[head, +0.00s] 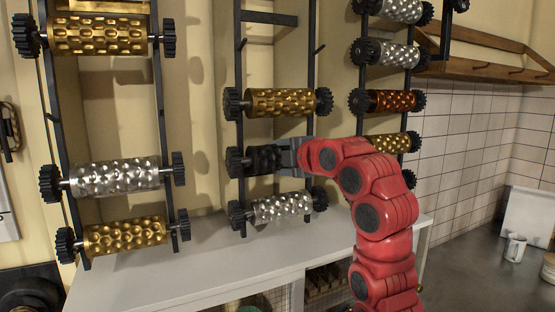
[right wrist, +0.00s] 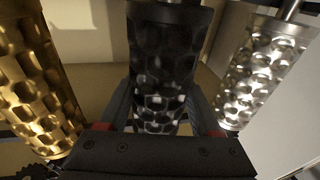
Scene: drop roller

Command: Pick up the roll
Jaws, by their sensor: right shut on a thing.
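The dark, dimpled roll (head: 262,161) sits in the middle rack, between a gold roll (head: 281,102) above and a silver roll (head: 283,208) below. A black gear shows at its left end; its right end is hidden behind my gripper. My right gripper (head: 289,158), on the red arm, is shut on the dark roll. In the right wrist view the dark roll (right wrist: 162,62) stands between the two fingers, with the gold roll (right wrist: 32,85) on its left and the silver roll (right wrist: 262,72) on its right. My left gripper is not in view.
The left rack (head: 55,120) holds gold and silver rolls; the right rack holds several more, one of them copper (head: 393,101). A white counter (head: 190,268) lies below. A wooden wall shelf (head: 480,68) and a mug (head: 515,247) are at the right.

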